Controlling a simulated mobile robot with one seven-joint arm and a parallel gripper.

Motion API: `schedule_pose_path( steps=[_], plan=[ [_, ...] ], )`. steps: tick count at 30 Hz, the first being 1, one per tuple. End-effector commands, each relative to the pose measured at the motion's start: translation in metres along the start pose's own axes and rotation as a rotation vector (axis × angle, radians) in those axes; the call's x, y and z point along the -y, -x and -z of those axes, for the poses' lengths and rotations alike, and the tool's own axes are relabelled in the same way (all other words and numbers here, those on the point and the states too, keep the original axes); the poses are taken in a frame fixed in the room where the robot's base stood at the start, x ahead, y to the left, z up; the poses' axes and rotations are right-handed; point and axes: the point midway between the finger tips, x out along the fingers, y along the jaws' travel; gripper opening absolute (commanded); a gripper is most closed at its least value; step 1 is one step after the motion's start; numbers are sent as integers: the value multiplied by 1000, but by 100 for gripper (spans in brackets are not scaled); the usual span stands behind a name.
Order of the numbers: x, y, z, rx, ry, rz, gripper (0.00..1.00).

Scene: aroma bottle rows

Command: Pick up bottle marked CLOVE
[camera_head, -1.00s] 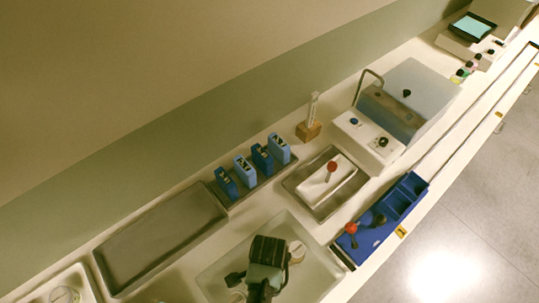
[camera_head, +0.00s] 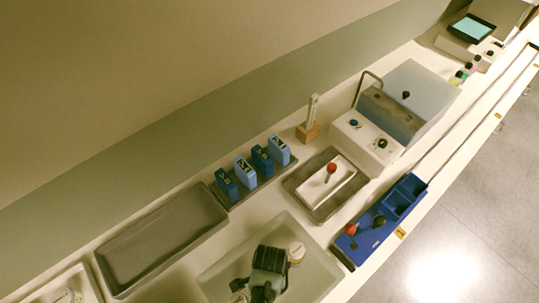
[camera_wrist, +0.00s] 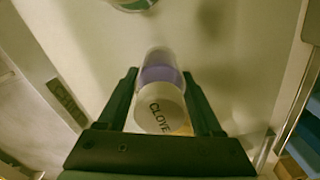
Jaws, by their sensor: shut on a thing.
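The bottle marked CLOVE (camera_wrist: 161,92) shows in the wrist view, with a pale lid lettered CLOVE toward the camera and a purple band on its body. My gripper (camera_wrist: 160,85) has one dark finger on each side of it and is shut on it. In the head view my gripper (camera_head: 268,262) is over the pale tray (camera_head: 222,275) at the bottom. A white round lid (camera_head: 296,252) shows just right of the gripper there; its label cannot be read. I cannot tell whether the held bottle touches the tray.
Another round bottle (camera_wrist: 132,4) is cut off at the top of the wrist view. A grey empty tray (camera_head: 160,248) lies left. Blue boxes (camera_head: 243,172) stand behind. A blue rack (camera_head: 372,230) and a tray with a white block (camera_head: 326,180) are to the right.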

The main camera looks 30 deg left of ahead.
Motion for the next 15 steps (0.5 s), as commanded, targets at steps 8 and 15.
schedule_pose_path(
  steps=[8, 15],
  plan=[
    [0, 0, 0, 0, 0, 0, 0],
    [0, 1, 0, -1, 0, 1, 0]
  ],
)
